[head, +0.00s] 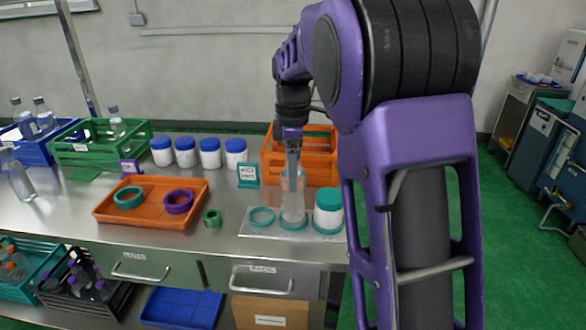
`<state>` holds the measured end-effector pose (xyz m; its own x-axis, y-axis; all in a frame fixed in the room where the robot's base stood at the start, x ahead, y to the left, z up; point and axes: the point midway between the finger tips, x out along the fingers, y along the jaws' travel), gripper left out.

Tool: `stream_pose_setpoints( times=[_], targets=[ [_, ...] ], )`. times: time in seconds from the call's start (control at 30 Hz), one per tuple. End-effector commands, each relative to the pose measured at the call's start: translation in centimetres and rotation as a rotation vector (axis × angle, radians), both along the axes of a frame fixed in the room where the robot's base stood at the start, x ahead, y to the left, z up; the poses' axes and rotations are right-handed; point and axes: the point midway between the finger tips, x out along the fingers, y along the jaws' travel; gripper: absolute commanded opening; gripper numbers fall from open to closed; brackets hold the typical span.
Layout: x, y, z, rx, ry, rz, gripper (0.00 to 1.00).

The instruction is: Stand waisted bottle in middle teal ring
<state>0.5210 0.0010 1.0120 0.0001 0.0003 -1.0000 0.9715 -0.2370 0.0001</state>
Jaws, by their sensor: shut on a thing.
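The waisted bottle (293,206) is clear and upright at the middle teal ring (293,224) on a pale plate (252,234). I cannot tell whether its base touches the plate inside the ring. My gripper (292,165) is above the plate and shut on the bottle's upper part, with its fingers pointing down. The left teal ring (262,217) is empty. A white jar with a teal lid (328,211) stands in the right teal ring. My arm hides part of the bench to the right.
An orange tray (150,214) holds a teal ring and a purple ring. A green ring (212,218) lies between tray and plate. White jars with blue lids (185,152), a small teal sign (248,175) and an orange crate (318,175) stand behind.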

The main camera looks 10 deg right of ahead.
Motion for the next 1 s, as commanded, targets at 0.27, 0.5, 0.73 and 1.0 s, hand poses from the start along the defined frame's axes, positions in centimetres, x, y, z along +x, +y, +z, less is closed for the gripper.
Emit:
stream_pose_setpoints(
  times=[0.27,0.5,0.73,1.0],
  targets=[
    [0.0,0.0,-1.2,0.0,-0.001,-0.001,0.0],
    [0.0,0.0,-1.8,0.0,-0.001,-0.001,0.0],
    [0.0,0.0,-1.7,0.0,-0.001,-0.001,0.77],
    [0.0,0.0,-1.8,0.0,0.0,-0.001,1.0]
  ],
)
